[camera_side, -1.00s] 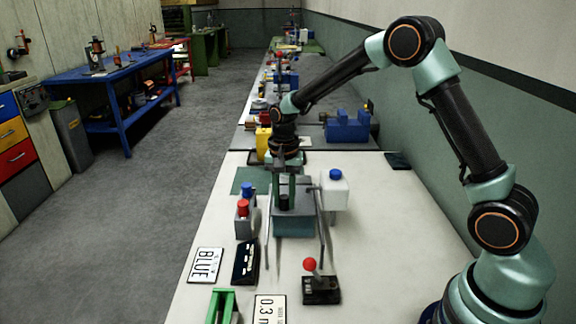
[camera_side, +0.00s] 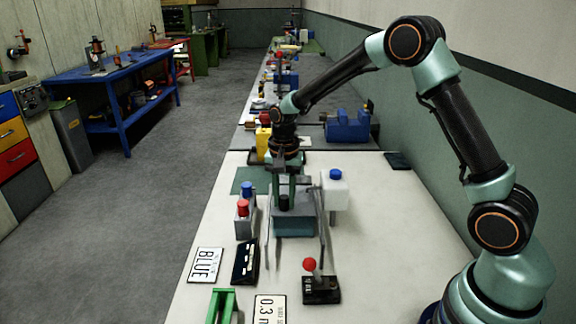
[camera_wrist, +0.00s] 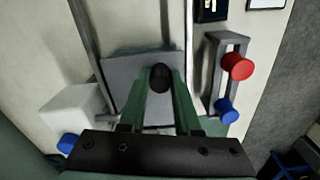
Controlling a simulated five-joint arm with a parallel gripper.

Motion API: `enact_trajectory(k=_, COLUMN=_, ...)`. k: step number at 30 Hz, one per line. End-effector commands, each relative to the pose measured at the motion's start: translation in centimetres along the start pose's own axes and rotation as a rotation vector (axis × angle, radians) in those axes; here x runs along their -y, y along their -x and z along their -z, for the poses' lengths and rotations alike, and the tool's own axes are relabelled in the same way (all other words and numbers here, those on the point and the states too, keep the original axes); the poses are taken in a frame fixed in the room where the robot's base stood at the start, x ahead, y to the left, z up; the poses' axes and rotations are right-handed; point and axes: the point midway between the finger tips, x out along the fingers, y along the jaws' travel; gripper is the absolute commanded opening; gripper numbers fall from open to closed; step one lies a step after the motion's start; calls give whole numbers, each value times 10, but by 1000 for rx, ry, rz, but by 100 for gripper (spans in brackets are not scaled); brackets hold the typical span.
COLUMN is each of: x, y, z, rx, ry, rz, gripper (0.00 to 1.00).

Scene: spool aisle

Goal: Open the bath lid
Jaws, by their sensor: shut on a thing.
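The bath (camera_side: 293,226) is a teal-grey box near the middle of the white bench, between two long grey rails. Its grey lid (camera_side: 309,203) has a black knob (camera_side: 284,201) and lies over the top of the box. In the wrist view the lid (camera_wrist: 124,76) is a grey plate, with the knob (camera_wrist: 161,77) between my green fingers. My gripper (camera_side: 284,196) points down from above and is shut on the knob. The fingers hide part of the lid, and I cannot tell whether the lid is raised at all.
A white container with a blue cap (camera_side: 335,190) stands close on the right. A grey holder with red and blue knobs (camera_side: 244,217) stands on the left. A red-ball joystick (camera_side: 320,284), a BLUE sign (camera_side: 206,264) and a black device (camera_side: 245,262) lie in front.

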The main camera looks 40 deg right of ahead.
Motion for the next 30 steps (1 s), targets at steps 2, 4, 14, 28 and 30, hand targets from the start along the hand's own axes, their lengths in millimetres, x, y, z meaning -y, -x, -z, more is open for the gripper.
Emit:
enact_trajectory(k=2, x=0, y=2, z=-8, rx=-1, ry=2, rz=2, gripper=0)
enact_trajectory(k=4, x=-2, y=2, z=-19, rx=-1, ry=2, rz=1, gripper=0)
enact_trajectory(k=14, x=-13, y=2, z=-73, rx=-2, ry=2, rz=3, gripper=0)
enact_trajectory(k=28, x=-14, y=1, z=-77, rx=-2, ry=0, rz=3, gripper=44)
enact_trajectory(k=30, x=-15, y=1, z=-77, rx=-1, ry=0, rz=2, gripper=44)
